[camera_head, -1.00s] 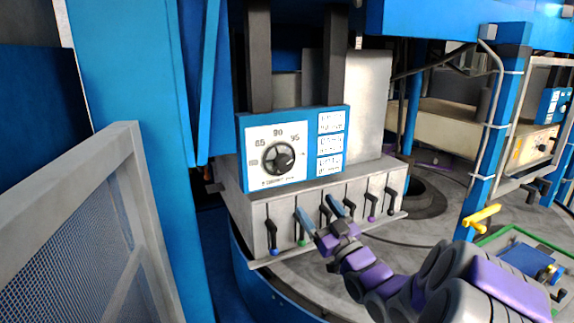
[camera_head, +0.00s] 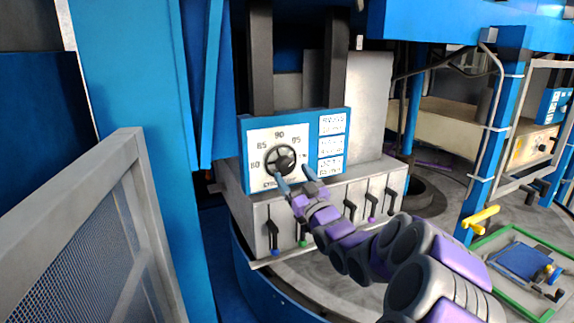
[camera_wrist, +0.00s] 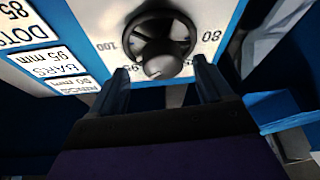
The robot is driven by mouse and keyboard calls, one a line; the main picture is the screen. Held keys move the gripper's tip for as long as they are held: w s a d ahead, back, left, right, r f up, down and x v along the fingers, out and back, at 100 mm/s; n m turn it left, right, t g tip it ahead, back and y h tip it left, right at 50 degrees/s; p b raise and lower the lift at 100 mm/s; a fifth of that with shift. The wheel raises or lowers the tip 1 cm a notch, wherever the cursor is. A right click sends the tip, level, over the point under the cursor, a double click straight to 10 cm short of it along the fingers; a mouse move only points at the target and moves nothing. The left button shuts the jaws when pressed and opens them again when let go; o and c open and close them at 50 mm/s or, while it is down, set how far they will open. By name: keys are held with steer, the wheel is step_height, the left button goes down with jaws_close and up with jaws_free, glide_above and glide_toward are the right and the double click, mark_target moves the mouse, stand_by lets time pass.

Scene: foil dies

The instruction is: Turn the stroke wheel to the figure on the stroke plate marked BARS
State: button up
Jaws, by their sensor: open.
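The stroke wheel (camera_head: 281,157) is a black spoked handwheel on a white dial face (camera_head: 257,138) with figures around it. It fills the upper middle of the wrist view (camera_wrist: 160,42), with a pale round knob near its lower rim. My gripper (camera_head: 294,178) is open just below the wheel; in the wrist view its two fingers (camera_wrist: 163,76) stand apart to either side of the knob. The wheel's present setting is not clear. The stroke plate marked BARS (camera_wrist: 60,66) appears to read 95 mm, between the DOTS plate (camera_wrist: 30,30) and the RINGS plate (camera_wrist: 72,86).
Below the dial, a grey panel (camera_head: 350,190) carries a row of black levers with coloured tips; my arm passes in front of it. A mesh guard (camera_head: 75,235) and blue column (camera_head: 135,100) stand left. A yellow handle (camera_head: 482,216) and green-edged tray (camera_head: 530,262) lie right.

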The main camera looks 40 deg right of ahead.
mark_target(287, 170)
steer(key=x, duration=0.4)
steer(key=shift+w+a, duration=0.15)
steer(key=shift+a, duration=0.05)
steer(key=shift+w+d+p, duration=0.15)
steer(key=shift+d+p, duration=0.05)
steer(key=shift+p, duration=0.1)
steer(key=shift+c, duration=0.3)
steer(key=c, duration=0.9)
